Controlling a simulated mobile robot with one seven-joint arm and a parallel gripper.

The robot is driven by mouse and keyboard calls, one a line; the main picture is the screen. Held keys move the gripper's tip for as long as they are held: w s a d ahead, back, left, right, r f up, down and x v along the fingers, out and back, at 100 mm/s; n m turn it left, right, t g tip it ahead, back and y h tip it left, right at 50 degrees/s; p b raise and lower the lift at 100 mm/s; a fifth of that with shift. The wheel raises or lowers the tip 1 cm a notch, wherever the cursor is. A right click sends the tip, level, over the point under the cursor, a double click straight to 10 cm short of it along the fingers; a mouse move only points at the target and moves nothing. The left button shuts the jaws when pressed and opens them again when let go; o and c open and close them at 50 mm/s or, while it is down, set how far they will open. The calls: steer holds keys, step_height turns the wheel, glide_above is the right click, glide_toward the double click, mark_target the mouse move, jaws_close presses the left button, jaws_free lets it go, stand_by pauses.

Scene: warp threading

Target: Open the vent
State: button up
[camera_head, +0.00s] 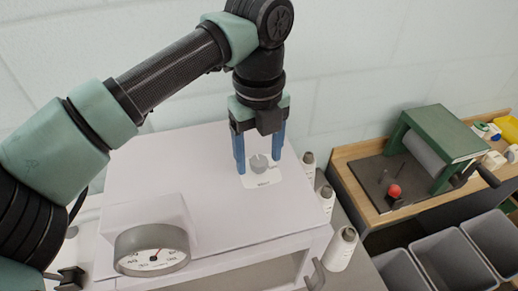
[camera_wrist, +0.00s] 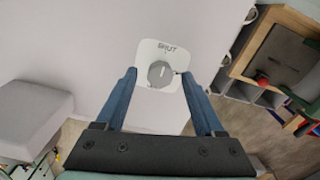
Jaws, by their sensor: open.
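The vent knob (camera_head: 259,163) is a small grey round dial on a white label plate (camera_head: 262,180), on top of a white cabinet (camera_head: 200,160). In the wrist view the knob (camera_wrist: 160,74) has a pale mark line, and the plate (camera_wrist: 150,52) reads "SHUT" at its far edge. My gripper (camera_head: 261,163) points down over the knob with its blue fingers apart, one on each side. In the wrist view the fingers (camera_wrist: 158,82) also stand to the left and right of the knob, with nothing between them gripped. I cannot tell the exact height above the plate.
A round dial gauge (camera_head: 152,250) stands on the cabinet's front left. Several white spools (camera_head: 340,248) stand along its right side. A wooden bench (camera_head: 370,195) with a green machine (camera_head: 440,135) and grey bins (camera_head: 446,258) lie to the right.

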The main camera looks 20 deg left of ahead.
steer(key=shift+c, duration=0.2)
jaws_close()
steer(key=shift+f+m, duration=0.1)
steer(key=shift+m, duration=0.2)
steer(key=m+b, duration=0.1)
steer(key=m, duration=0.1)
steer(key=shift+m+b, duration=0.4)
steer(key=m+b, duration=0.1)
steer(key=m, duration=0.4)
steer(key=shift+m, duration=0.3)
steer(key=m, duration=0.8)
steer(key=shift+m, duration=0.6)
